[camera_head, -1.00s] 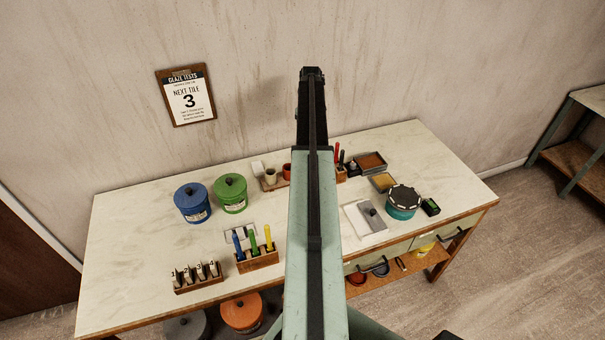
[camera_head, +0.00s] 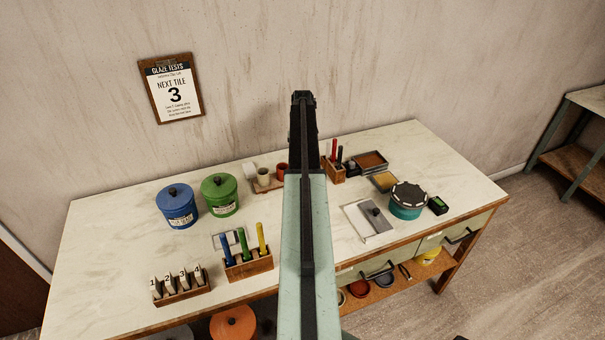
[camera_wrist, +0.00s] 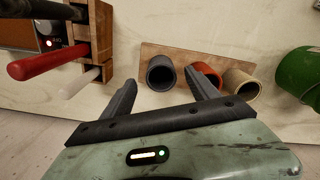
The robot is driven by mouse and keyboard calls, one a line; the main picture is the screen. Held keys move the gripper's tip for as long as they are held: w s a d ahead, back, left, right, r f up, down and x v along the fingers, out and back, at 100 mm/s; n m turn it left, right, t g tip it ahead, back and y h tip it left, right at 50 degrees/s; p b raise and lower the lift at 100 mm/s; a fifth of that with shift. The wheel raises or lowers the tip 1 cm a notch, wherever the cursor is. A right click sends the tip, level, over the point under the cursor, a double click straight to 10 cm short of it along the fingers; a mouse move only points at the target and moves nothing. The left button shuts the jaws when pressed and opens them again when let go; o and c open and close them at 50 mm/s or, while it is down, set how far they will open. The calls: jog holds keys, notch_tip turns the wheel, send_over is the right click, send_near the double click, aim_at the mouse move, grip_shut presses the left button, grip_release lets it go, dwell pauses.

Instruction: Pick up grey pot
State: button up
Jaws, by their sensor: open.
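The small dark grey pot (camera_wrist: 161,70) shows in the wrist view with its open mouth facing the camera. It is at the left of a wooden board (camera_wrist: 195,55), beside a red pot (camera_wrist: 208,76) and a beige pot (camera_wrist: 239,83). My gripper (camera_wrist: 160,76) is open, with one finger to each side of the grey pot in the picture. I cannot tell the remaining distance or any contact. In the head view my gripper (camera_head: 304,98) is above the table's back part, and my arm hides the grey pot.
A wooden tool holder (camera_wrist: 98,35) with red and white handles is close left of my gripper. A green pot (camera_wrist: 300,74) is at the right. In the head view, a teal jar (camera_head: 407,205) and pen rack (camera_head: 248,265) stand on the table (camera_head: 110,255).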

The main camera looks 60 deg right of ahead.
jog(key=f+b, duration=0.5)
jog(key=shift+w+f, duration=0.2)
jog(key=shift+f, duration=0.1)
jog(key=shift+r, duration=0.2)
jog(key=shift+c, duration=0.6)
grip_shut()
